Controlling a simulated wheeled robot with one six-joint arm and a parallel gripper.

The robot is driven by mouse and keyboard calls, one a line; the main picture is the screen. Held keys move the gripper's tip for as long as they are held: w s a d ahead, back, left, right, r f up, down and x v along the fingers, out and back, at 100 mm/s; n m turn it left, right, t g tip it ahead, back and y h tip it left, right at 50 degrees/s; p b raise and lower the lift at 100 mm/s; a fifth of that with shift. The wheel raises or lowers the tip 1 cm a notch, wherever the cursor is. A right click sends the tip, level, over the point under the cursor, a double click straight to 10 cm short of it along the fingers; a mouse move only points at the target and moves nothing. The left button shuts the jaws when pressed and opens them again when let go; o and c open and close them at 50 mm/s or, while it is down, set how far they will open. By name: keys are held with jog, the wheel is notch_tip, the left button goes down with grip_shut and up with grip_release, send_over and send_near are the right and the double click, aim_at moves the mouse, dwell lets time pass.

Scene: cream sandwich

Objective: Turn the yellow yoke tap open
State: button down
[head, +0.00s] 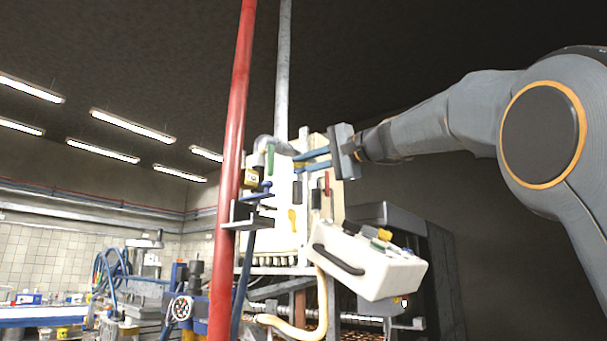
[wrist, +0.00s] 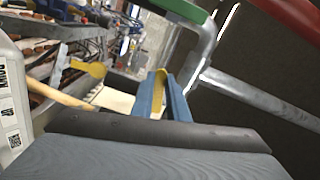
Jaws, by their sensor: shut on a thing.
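My gripper (head: 298,160) reaches in from the right in the head view, its two blue fingers pointing left at a pale panel. In the wrist view my gripper (wrist: 160,77) is shut on a yellow piece, the yellow yoke tap (wrist: 158,92), which stands between the blue fingers. The fingers hide part of the tap, and its turn angle cannot be told. In the head view the tap is mostly hidden by the fingers. Another yellow handle (head: 292,218) hangs lower on the panel; a yellow handle also shows at left in the wrist view (wrist: 90,68).
A red pole (head: 232,150) stands left of the panel. A grey pipe with a green lever (head: 270,160) is close left of the fingers. A red lever (head: 327,183) is just below them. A white box with knobs (head: 365,272) juts out lower right.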

jog(key=w+f+n+b, duration=0.1)
jog(key=n+b, duration=0.2)
jog(key=n, duration=0.1)
jog(key=d+f+n+b, duration=0.1)
jog(key=n+b, duration=0.2)
jog(key=b, duration=0.1)
jog(key=w+d+f+n+b, duration=0.1)
jog(key=n+b, duration=0.2)
jog(key=n, duration=0.1)
jog(key=shift+w+f+n, duration=0.3)
jog(key=shift+w, duration=0.05)
jog(key=shift+w+d+n+b, duration=0.25)
jog(key=shift+w+n, duration=0.05)
jog(key=shift+n, duration=0.6)
jog(key=shift+w+d+n+b, duration=0.2)
jog(key=shift+w+n, duration=0.05)
jog(key=shift+n, duration=0.65)
jog(key=c, duration=1.7)
grip_release()
